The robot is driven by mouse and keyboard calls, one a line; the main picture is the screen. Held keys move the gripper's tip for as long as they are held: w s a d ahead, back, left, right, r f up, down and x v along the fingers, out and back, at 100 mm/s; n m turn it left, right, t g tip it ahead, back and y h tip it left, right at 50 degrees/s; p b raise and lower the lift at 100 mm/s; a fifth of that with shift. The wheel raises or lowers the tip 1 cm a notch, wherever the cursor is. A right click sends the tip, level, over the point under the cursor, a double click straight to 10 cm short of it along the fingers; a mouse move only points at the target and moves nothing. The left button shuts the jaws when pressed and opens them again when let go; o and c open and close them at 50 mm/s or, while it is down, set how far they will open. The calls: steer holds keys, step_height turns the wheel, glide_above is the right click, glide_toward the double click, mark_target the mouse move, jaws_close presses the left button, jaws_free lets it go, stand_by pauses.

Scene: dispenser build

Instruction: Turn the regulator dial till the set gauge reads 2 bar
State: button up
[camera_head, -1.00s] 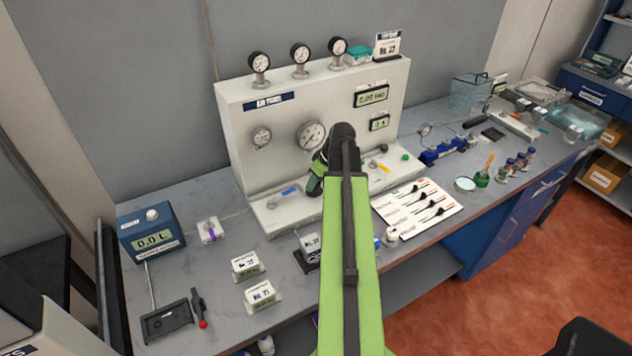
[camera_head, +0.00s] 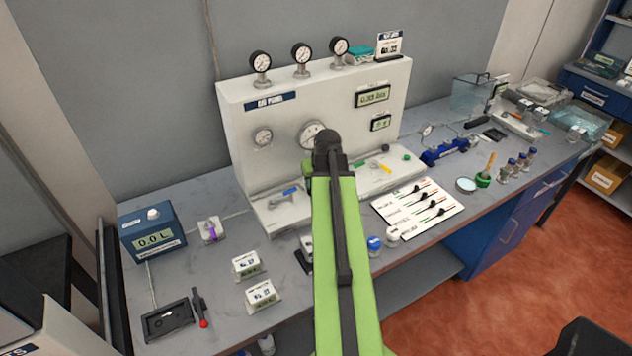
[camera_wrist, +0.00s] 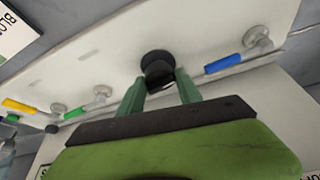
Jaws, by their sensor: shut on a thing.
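The regulator dial (camera_wrist: 158,66) is a black round knob on the white panel's base ledge, seen in the wrist view. My gripper (camera_wrist: 161,82) has its green fingers on both sides of the dial, shut on it. In the head view my arm hides the dial and the fingers. The white panel (camera_head: 235,150) carries a large round gauge (camera_head: 311,132), partly covered by my arm, and a smaller gauge (camera_head: 262,137). Three gauges stand on top, one of them at the left (camera_head: 260,62). I cannot tell which is the set gauge, and the needle readings are too small to read.
A blue-handled valve (camera_wrist: 224,64) sits close beside the dial, with green (camera_wrist: 76,113) and yellow (camera_wrist: 16,104) handles on the other side. A white slider board (camera_head: 418,208) and a blue-capped bottle (camera_head: 374,243) stand near my arm. The bench's front left holds small label cards.

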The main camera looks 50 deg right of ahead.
steer(key=m+g+h, duration=0.1)
steer(key=m, duration=0.6)
steer(key=shift+w+a+g+h, duration=0.2)
steer(key=shift+g+h, duration=0.2)
stand_by(0.3)
steer(key=o, duration=1.3)
steer(key=shift+o, duration=0.2)
steer(key=p+v, duration=1.6)
steer(key=v, duration=0.1)
steer(key=shift+a, duration=0.2)
steer(key=shift+w+r, duration=0.1)
